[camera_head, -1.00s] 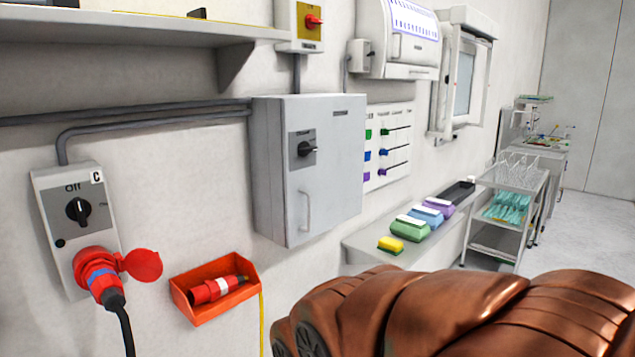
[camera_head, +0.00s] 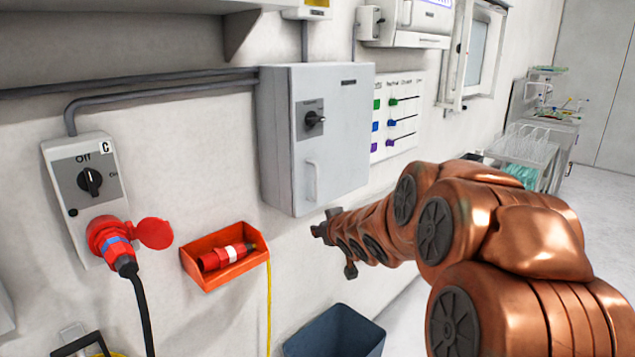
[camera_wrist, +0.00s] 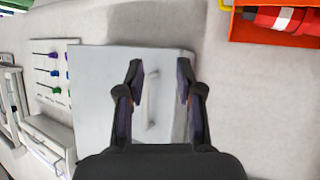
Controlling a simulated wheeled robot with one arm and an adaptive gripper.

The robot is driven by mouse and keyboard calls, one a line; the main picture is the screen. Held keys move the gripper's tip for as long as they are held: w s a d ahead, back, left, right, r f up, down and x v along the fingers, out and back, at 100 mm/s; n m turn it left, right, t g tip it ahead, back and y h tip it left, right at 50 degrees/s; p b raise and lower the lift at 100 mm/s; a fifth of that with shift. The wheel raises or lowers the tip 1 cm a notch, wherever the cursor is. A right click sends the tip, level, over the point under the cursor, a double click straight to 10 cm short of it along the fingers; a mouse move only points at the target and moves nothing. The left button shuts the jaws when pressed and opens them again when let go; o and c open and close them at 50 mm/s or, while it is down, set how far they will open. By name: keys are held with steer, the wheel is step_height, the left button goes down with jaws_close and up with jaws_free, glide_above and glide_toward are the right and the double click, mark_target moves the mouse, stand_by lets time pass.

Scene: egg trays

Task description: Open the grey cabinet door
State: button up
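The grey cabinet (camera_head: 340,145) hangs on the wall with its door shut. A black rotary switch (camera_head: 314,119) sits on the door's upper left, and a pale vertical handle (camera_head: 312,182) is below it. In the wrist view the handle (camera_wrist: 152,100) shows between the two fingers, with the door's grey face (camera_wrist: 95,95) around it. My gripper (camera_wrist: 160,82) is open and empty. It appears apart from the handle. In the head view my gripper (camera_head: 333,243) is below the cabinet's lower edge, seen from the side and small.
A switch box with a red plug (camera_head: 105,240) is on the wall at left. An orange holder (camera_head: 225,275) with a red connector is below the cabinet. A dark bin (camera_head: 335,332) stands on the floor. A shelf (camera_head: 150,15) runs along the top left.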

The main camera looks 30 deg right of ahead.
mark_target(317, 183)
steer(key=w+d+r+n+t+y, duration=0.2)
steer(key=w+d+r+t+y, duration=0.1)
steer(key=d+r+t+y, duration=0.25)
steer(key=shift+t+h, duration=0.25)
steer(key=shift+h, duration=0.7)
steer(key=shift+w+a+r+p, duration=0.25)
steer(key=shift+w+p, duration=0.15)
steer(key=shift+w, duration=0.9)
steer(key=shift+w+a+r+p, duration=0.15)
steer(key=shift+w+r+p, duration=0.2)
steer(key=shift+w, duration=0.95)
steer(key=shift+w+a+r+p, duration=0.2)
steer(key=shift+w+p, duration=0.25)
steer(key=shift+w, duration=0.85)
steer(key=shift+c, duration=0.3)
jaws_close()
steer(key=shift+d, duration=0.1)
